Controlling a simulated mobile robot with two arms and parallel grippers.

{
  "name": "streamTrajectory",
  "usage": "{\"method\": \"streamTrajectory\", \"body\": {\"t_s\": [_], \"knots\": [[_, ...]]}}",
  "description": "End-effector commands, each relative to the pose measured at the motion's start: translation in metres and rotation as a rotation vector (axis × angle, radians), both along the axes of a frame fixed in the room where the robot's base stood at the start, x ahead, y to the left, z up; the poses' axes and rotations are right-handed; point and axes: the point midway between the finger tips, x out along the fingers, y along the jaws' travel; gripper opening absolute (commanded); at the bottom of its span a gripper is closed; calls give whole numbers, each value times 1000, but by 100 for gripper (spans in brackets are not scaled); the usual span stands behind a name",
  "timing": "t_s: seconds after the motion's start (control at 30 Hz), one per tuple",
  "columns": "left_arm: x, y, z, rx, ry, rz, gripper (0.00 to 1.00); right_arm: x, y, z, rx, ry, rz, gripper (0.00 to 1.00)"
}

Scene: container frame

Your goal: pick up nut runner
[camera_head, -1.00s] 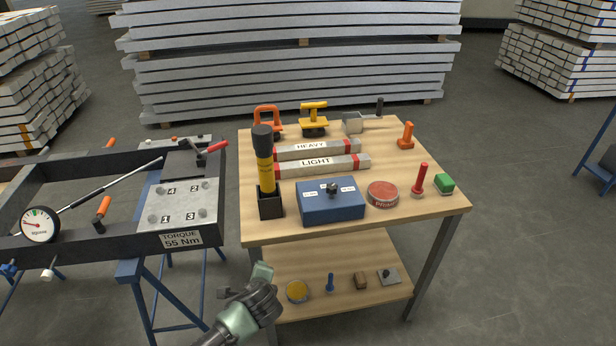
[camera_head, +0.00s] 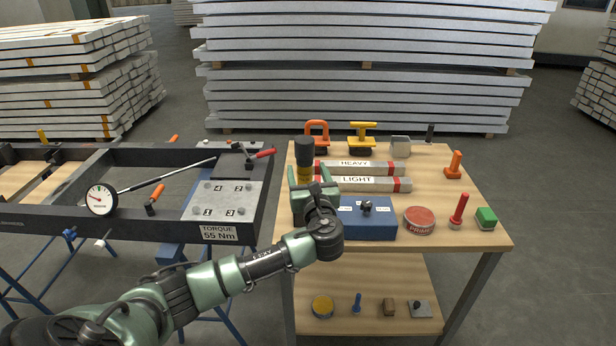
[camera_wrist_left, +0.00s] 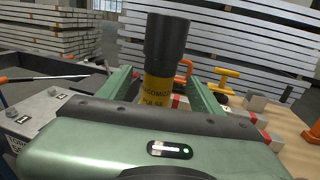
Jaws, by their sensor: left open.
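The nut runner (camera_head: 304,160), a yellow cylinder with a black top, stands upright at the left side of the wooden table (camera_head: 470,236). My left gripper (camera_head: 314,180) is open, with its green fingers around the yellow body. In the left wrist view the nut runner (camera_wrist_left: 160,88) stands between the two fingers, and part of its lettering shows. Its lower part and its black holder are mostly hidden behind my gripper and wrist. My right gripper is not in view.
A blue box (camera_head: 368,226) stands just right of my wrist. HEAVY (camera_head: 360,168) and LIGHT (camera_head: 362,184) bars lie behind it. A red tin (camera_head: 420,220) and a red-handled tool (camera_head: 459,209) are farther right. The black frame (camera_head: 130,228) with a torque plate is left.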

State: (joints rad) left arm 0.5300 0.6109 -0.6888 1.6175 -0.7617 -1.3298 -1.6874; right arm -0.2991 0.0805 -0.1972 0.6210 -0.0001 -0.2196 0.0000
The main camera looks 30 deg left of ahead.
Motion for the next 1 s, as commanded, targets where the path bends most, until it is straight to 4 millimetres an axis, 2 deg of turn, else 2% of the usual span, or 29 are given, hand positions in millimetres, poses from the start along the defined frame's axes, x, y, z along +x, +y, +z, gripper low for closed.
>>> {"method": "streamTrajectory", "body": {"t_s": [0.4, 0.7, 0.73, 0.77, 0.93, 0.97, 1.0], "knots": [[41, 38, 0, -4, 0, 3, 66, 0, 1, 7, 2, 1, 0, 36], [47, 42, -1, -6, 0, 0, 66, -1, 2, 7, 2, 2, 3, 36], [47, 42, -1, -6, 0, 0, 63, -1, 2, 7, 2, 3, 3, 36], [46, 42, -1, -6, 0, 0, 55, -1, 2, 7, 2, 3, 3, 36], [46, 42, -1, -6, 0, 0, 7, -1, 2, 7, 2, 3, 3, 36], [46, 42, -1, -6, 0, 0, 0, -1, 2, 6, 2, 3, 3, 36], [46, 42, -1, -6, 0, 0, 0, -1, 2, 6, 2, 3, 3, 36]]}}
